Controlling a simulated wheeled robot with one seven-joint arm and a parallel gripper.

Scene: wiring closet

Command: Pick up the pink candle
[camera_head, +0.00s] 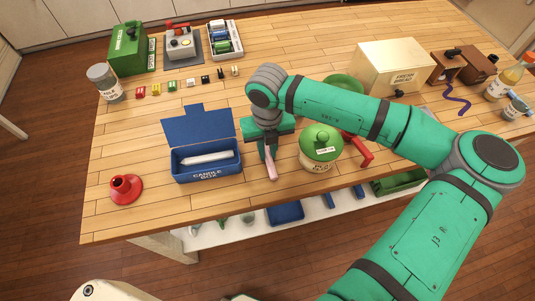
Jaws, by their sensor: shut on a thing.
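My gripper (267,152) points down at the wooden table between the blue candle box and the green lidded pot. It is shut on the pink candle (271,172), whose lower part shows below the fingers, close to the table's front edge. I cannot tell whether the candle touches the tabletop. The rest of the candle is hidden by the gripper.
The open blue candle box (206,176) to the left holds a white candle (208,158). A red candle holder (126,188) stands at the front left. The green pot (321,148) and a red handle (363,150) are close on the right. Small coloured blocks (172,86) line the back left.

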